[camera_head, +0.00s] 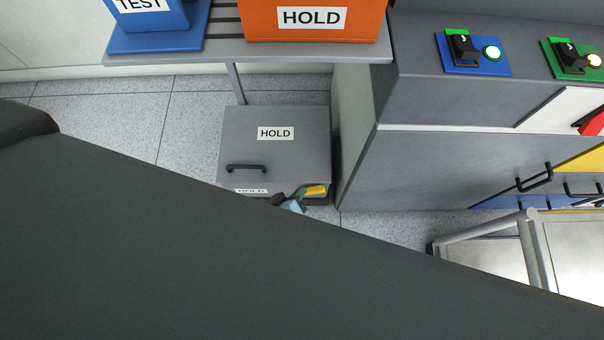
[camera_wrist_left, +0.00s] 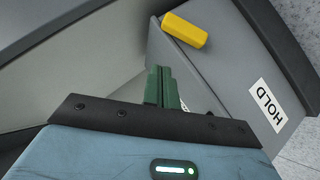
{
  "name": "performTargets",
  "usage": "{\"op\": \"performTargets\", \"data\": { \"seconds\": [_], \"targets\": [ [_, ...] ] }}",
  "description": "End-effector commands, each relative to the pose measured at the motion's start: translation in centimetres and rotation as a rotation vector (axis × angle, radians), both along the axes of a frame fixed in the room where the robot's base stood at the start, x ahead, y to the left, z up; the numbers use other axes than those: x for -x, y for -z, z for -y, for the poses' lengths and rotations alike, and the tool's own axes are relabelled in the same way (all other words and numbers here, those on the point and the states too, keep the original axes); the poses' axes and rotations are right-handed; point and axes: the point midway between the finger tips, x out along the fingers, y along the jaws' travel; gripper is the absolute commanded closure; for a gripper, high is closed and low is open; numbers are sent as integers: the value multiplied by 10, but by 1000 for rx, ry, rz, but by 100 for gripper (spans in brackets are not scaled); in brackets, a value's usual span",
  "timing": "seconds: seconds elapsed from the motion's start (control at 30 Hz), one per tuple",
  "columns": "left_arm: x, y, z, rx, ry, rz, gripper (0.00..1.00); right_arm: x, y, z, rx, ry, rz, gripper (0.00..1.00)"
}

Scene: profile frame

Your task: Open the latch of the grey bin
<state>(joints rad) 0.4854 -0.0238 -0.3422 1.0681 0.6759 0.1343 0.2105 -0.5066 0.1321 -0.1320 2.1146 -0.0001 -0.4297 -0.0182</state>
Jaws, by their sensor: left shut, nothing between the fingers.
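The grey bin (camera_head: 290,154) stands on the floor under a shelf, its lid down, with a black handle (camera_head: 246,168) and a HOLD label on top. Its yellow latch (camera_head: 316,190) is at the right part of the front edge; in the left wrist view the latch (camera_wrist_left: 185,30) is a yellow bar on the grey front face. My left gripper (camera_head: 302,192) is just left of the latch. In the left wrist view its green fingers (camera_wrist_left: 161,74) are together, empty, with a visible gap to the latch. My dark arm hides the bin's lower front. My right gripper is not seen.
A grey cabinet (camera_head: 400,160) stands close on the bin's right. Above are a shelf (camera_head: 225,50), an orange HOLD box (camera_head: 312,18) and a blue TEST box (camera_head: 150,22). A metal rail (camera_head: 480,232) is at lower right. Floor left of the bin is clear.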

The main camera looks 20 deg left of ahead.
Motion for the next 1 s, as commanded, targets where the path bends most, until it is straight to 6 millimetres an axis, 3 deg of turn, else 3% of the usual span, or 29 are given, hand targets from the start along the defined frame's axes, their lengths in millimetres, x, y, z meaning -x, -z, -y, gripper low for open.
{"op": "performTargets", "data": {
  "seconds": [0.1, 0.4, 1.0],
  "targets": [
    [18, -21, -2, 1, 0, 3, 100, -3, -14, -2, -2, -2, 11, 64],
    [48, -42, -6, 1, 0, 4, 100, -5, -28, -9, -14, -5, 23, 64],
    [52, -44, -6, 0, 0, 3, 100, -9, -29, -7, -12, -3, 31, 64]
  ]
}}
